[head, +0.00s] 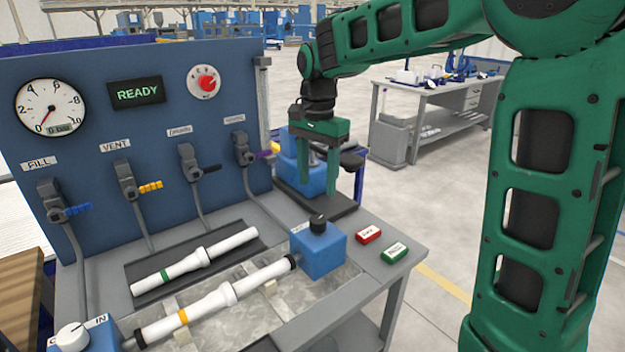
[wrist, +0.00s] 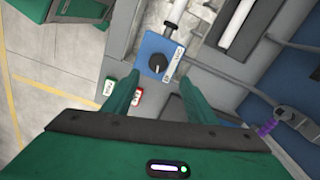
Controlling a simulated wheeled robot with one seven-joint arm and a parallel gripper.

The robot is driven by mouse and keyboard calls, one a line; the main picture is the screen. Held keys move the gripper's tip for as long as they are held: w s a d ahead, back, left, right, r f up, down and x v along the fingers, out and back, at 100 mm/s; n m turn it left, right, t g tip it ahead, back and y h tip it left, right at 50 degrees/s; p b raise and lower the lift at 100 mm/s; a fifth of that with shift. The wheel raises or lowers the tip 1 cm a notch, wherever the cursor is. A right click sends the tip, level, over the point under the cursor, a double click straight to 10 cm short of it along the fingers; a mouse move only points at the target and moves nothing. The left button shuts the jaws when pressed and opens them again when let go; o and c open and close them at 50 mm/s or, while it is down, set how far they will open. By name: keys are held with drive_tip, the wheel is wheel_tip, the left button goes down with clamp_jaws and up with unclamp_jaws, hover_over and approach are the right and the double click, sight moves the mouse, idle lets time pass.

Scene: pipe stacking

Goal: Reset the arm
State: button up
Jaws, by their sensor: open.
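My gripper (head: 318,188) hangs from my green arm with its fingers pointing down, at the right end of the blue panel. Its two green fingers are apart with nothing between them. In the wrist view my gripper (wrist: 158,88) is also open and empty. A blue box with a black knob (head: 318,248) stands on the bench nearer the camera than the gripper, and it shows beyond the fingertips in the wrist view (wrist: 150,50). A white pipe with a yellow band (head: 222,298) reaches this box. A white pipe with a green band (head: 200,257) lies on a dark mat.
The blue panel (head: 215,105) carries a gauge, a READY display, a red knob and several valves with coloured handles. A red button (head: 368,235) and a green button (head: 395,252) sit at the bench's right edge. Behind stands another worktable (head: 435,85), with open floor before it.

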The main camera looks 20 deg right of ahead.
drive_tip(key=s+d+f+n, duration=0.1)
drive_tip(key=s+d+f, duration=0.2)
drive_tip(key=s, duration=0.7)
drive_tip(key=s+d+f+n, duration=0.2)
drive_tip(key=s+d, duration=0.6)
drive_tip(key=s, duration=0.3)
drive_tip(key=s+d+f+n, duration=0.2)
drive_tip(key=s+d, duration=0.4)
drive_tip(key=s, duration=0.4)
drive_tip(key=shift+s+f, duration=0.2)
drive_tip(key=shift+f, duration=0.6)
drive_tip(key=shift+w+f, duration=0.25)
drive_tip(key=shift+w, duration=0.4)
drive_tip(key=shift+c, duration=0.4)
